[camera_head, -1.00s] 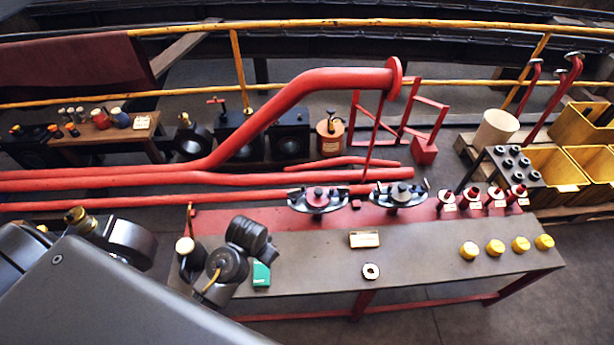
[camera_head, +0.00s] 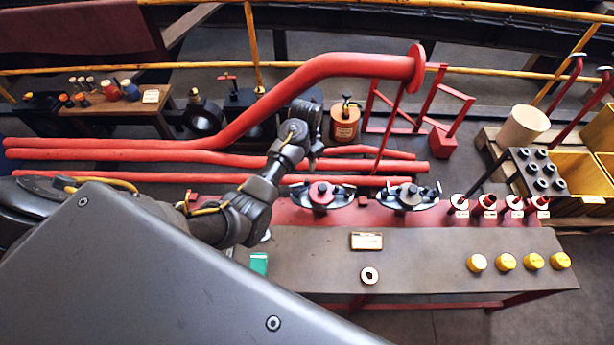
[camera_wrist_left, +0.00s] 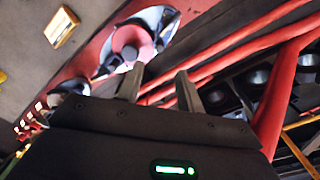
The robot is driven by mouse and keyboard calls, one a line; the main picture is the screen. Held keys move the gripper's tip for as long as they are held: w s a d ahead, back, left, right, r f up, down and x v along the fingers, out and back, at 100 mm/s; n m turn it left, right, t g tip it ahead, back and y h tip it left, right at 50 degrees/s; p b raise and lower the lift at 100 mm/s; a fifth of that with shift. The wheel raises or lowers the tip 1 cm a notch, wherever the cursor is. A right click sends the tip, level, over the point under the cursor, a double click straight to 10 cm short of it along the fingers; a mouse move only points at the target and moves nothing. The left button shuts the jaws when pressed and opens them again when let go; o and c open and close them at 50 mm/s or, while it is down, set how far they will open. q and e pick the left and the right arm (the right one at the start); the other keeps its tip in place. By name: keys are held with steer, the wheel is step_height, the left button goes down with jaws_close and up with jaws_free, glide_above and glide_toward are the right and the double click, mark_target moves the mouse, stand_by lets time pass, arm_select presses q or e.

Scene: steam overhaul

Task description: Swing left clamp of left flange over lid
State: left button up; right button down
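The left flange (camera_head: 322,196) is on the red back strip of the bench, with a red lid in its middle and dark clamps at its sides. Its left clamp (camera_head: 298,191) points outward, apart from the lid. The flange also shows at the top of the left wrist view (camera_wrist_left: 132,42). My left gripper (camera_head: 309,163) hangs above and behind this flange, over the red pipes. In the left wrist view its two fingers (camera_wrist_left: 158,86) are apart with nothing between them. My right gripper is not in view.
A second flange (camera_head: 408,196) with a dark lid sits to the right. Several red-and-white fittings (camera_head: 488,204) and yellow caps (camera_head: 505,262) are further right. Red pipes (camera_head: 220,158) run behind the bench. A sign (camera_head: 367,241) and a ring (camera_head: 369,275) lie in front.

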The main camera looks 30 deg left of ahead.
mark_target(307, 180)
arm_select(q)
step_height(307, 180, down, 11)
steer(key=shift+d+r, duration=0.1)
steer(key=shift+r, duration=0.05)
stand_by(0.4)
jaws_close()
